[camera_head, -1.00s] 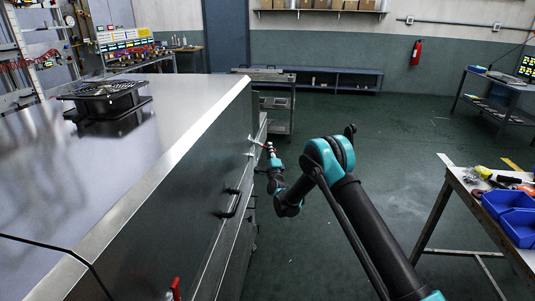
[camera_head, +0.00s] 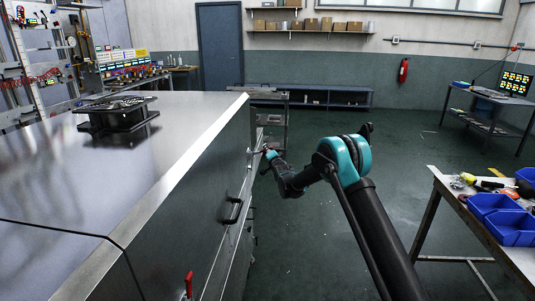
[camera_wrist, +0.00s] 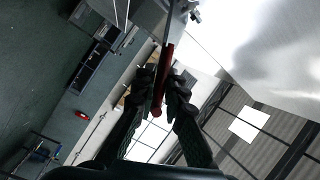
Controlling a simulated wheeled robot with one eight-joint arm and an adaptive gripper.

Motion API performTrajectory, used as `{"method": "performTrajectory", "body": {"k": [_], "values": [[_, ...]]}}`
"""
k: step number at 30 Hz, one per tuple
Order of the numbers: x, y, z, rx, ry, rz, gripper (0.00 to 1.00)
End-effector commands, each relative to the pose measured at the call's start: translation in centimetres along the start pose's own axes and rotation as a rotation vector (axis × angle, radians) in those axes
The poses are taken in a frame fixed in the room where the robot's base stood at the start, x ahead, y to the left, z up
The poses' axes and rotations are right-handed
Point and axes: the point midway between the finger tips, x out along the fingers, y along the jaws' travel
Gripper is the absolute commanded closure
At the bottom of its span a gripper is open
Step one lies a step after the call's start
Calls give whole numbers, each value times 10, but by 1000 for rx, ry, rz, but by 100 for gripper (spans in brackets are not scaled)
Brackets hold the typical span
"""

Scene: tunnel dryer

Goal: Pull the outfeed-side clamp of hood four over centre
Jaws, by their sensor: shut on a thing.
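The dryer hood (camera_head: 175,215) is a long metal casing on the left of the head view. My gripper (camera_head: 268,153) is at its far side edge, small and partly hidden by my arm. In the wrist view my gripper (camera_wrist: 163,92) is shut on a red clamp handle (camera_wrist: 168,55), with a dark finger on each side of it. The handle's upper end meets metal clamp parts (camera_wrist: 188,10) by the bright casing. Another red clamp handle (camera_head: 188,284) stands upright at the near end of the hood's side, apart from my gripper.
A black fan unit (camera_head: 118,113) sits on the hood top. A black pull handle (camera_head: 233,209) sticks out of the side. A workbench (camera_head: 450,195) with blue bins (camera_head: 512,226) stands at right. A low shelf (camera_head: 330,97) is behind. The floor between is open.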

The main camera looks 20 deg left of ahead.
Motion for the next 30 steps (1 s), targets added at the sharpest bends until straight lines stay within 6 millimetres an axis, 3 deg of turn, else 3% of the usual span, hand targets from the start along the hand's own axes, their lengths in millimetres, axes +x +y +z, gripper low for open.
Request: {"method": "performTrajectory", "body": {"k": [11,30], "values": [[3,-19,2,-186,-41,70,100],[20,-63,22,-704,-152,266,100]]}}
